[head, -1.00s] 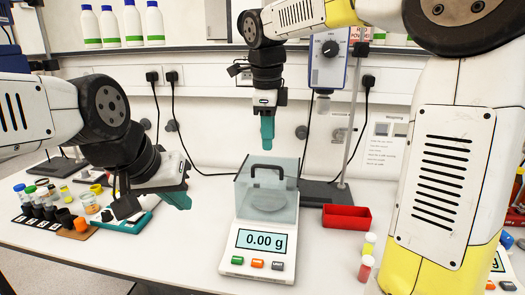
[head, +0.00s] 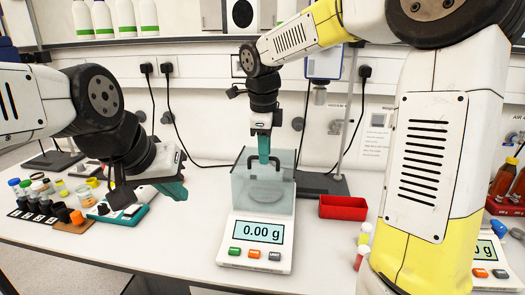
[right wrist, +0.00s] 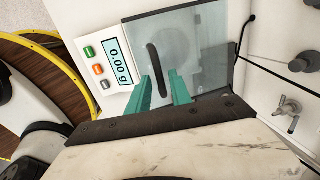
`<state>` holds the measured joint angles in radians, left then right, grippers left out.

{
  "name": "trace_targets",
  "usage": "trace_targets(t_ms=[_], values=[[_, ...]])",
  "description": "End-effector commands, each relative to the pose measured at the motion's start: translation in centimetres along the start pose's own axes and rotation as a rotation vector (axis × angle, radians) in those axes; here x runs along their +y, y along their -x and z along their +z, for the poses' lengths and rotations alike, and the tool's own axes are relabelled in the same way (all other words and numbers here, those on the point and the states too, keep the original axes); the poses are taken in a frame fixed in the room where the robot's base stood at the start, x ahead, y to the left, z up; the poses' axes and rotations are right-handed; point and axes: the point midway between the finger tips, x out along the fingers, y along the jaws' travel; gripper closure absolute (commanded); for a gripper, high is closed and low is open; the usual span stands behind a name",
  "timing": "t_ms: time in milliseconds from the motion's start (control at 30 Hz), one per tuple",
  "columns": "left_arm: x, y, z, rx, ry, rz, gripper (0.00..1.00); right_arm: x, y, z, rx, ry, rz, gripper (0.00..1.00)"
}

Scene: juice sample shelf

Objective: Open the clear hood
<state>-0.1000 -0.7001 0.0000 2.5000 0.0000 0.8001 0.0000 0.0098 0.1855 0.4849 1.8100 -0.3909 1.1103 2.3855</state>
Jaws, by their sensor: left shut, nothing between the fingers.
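The clear hood (head: 282,192) is a see-through box on the white balance (head: 256,254), whose display reads 0.00 g. It looks closed over the round pan. A dark handle (head: 249,163) is on its top; the handle also shows in the right wrist view (right wrist: 154,60). My right gripper (head: 264,160) points down at the handle from above. In the right wrist view its teal fingers (right wrist: 160,86) are apart, with the handle's near end close to the left fingertip. I cannot tell whether they touch. My left gripper (head: 176,191) is shut and empty, left of the balance.
A red tray (head: 343,208) stands right of the balance, behind small capped vials (head: 364,235). A stand with a rod (head: 325,186) is behind. Several jars and vials (head: 62,213) sit at the left. The bench front between the jars and the balance is clear.

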Motion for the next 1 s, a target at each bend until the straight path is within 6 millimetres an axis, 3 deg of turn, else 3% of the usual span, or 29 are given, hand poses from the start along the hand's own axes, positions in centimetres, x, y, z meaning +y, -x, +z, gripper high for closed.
trace_targets(t_ms=[33,100,1000], values=[[0.00,0.00,0.00,0.000,0.000,0.000,1.00,-0.01,0.02,0.00,0.000,0.000,0.000,0.87],[0.00,0.00,0.00,0.000,0.000,0.000,1.00,-0.01,0.03,0.00,0.000,0.000,0.000,1.00],[0.00,0.00,0.00,0.000,0.000,0.000,1.00,-0.03,0.08,0.00,0.000,0.000,-0.001,1.00]])
